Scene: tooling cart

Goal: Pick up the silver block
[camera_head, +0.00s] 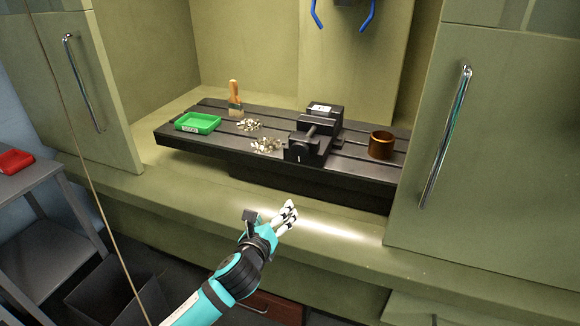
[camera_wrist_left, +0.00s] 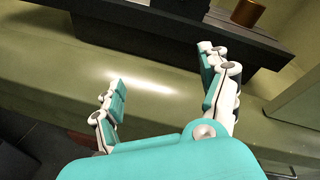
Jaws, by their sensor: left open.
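I cannot make out a clear silver block in either view. A dark machine vise (camera_head: 312,138) stands on the slotted table, with a small pale patch on its top, and a block in its jaws cannot be told apart. My left gripper (camera_head: 287,212) is in front of the table, over the green machine's front ledge. In the left wrist view its two fingers (camera_wrist_left: 160,72) are spread apart with nothing between them. My right gripper is in neither view.
The dark slotted table (camera_head: 215,157) also carries a green tray (camera_head: 198,122), a wooden-handled brush (camera_head: 235,98), piles of metal chips (camera_head: 265,146) and a copper-coloured cup (camera_head: 381,145). Doors with handles flank the opening. Blue hoses (camera_head: 367,16) hang above. A red bin (camera_head: 14,161) sits at left.

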